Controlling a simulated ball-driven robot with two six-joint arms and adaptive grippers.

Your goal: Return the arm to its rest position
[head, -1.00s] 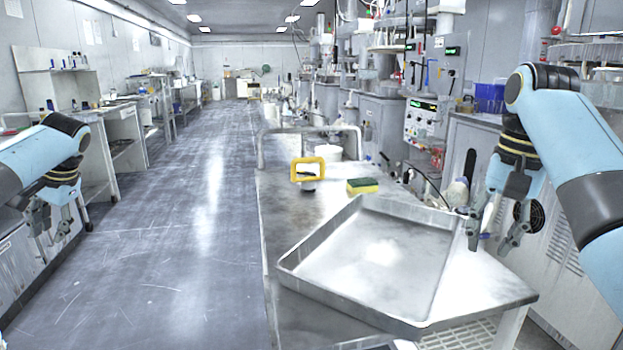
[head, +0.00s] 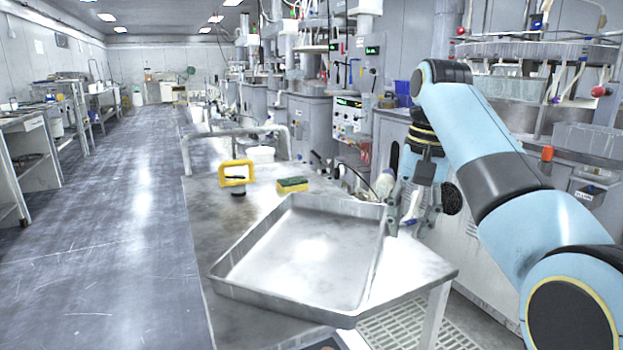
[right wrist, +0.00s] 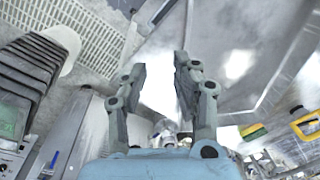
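My right gripper (head: 405,228) hangs fingers-down beside the right rim of the metal tray (head: 268,306) in the head view. In the right wrist view the gripper (right wrist: 160,72) has its two fingers apart with nothing between them, so it is open and empty. Its arm comes in from the right, bent at the elbow. My left gripper and arm are outside the head view.
The tray lies on a grey metal table (head: 205,222). Behind it are a yellow-framed tool (head: 237,172) and a yellow-green sponge (head: 293,184). Polishing machines stand behind and right. A clear floor aisle (head: 110,235) runs along the left.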

